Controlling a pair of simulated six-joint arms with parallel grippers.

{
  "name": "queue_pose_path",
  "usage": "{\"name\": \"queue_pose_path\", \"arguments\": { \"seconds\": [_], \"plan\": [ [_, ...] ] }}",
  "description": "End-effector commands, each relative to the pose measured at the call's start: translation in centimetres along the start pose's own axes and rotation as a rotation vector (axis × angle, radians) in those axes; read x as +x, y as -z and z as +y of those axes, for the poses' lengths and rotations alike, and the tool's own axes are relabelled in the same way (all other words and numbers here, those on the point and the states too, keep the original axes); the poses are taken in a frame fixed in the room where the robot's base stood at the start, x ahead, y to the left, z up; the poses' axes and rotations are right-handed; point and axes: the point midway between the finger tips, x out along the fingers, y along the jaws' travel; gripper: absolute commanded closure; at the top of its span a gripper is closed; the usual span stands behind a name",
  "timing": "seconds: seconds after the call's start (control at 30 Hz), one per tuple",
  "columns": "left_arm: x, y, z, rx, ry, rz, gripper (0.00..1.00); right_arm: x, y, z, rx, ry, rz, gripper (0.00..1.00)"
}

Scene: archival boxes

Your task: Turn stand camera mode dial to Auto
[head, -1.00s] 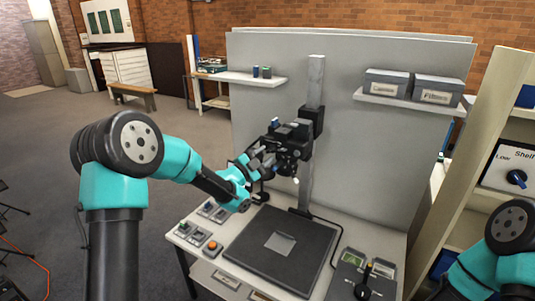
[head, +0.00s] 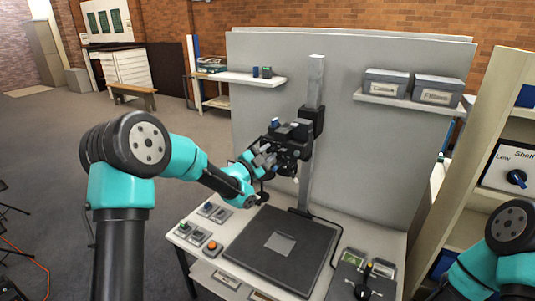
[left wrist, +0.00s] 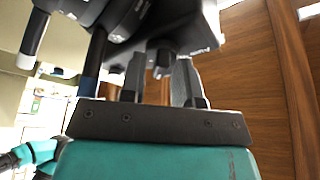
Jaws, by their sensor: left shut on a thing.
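The stand camera (head: 293,133) is a black body on a grey upright column above the copy stand's base. My left gripper (head: 268,158) is at the camera's left side, its fingers against the camera. In the left wrist view, the two grey fingers rise on either side of a small dark knob, the mode dial (left wrist: 160,60), under the black camera body (left wrist: 178,30). The dial's markings and setting cannot be read. My right arm shows at the lower right of the head view, but its gripper is out of frame.
A dark baseboard (head: 247,255) with a grey sheet lies on the white table. Small button boxes (head: 215,211) stand at its left, a control box (head: 355,275) at its right. Grey panels (head: 400,150) stand close behind; a shelf unit (head: 480,150) is at right.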

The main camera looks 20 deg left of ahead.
Motion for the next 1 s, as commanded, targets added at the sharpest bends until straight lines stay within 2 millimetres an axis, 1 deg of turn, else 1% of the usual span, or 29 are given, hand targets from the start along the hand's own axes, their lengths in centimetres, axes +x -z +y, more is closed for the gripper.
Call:
{"name": "queue_pose_path", "arguments": {
  "seconds": [0.27,0.47,0.67,1.0],
  "plan": [
    [0.00,0.01,0.08,-0.054,0.021,0.001,0.94,0.00,0.00,0.00,0.000,0.000,0.000,0.57],
    [0.02,0.04,0.11,-0.153,0.063,0.001,0.94,0.00,0.00,0.00,0.000,0.000,0.000,0.57],
    [0.04,0.08,0.13,-0.302,0.125,0.001,0.94,0.00,0.00,0.00,0.000,0.000,0.000,0.57],
    [0.05,0.10,0.20,-0.598,0.247,0.001,0.94,0.00,0.00,0.00,0.000,0.000,0.000,0.57]
  ]
}}
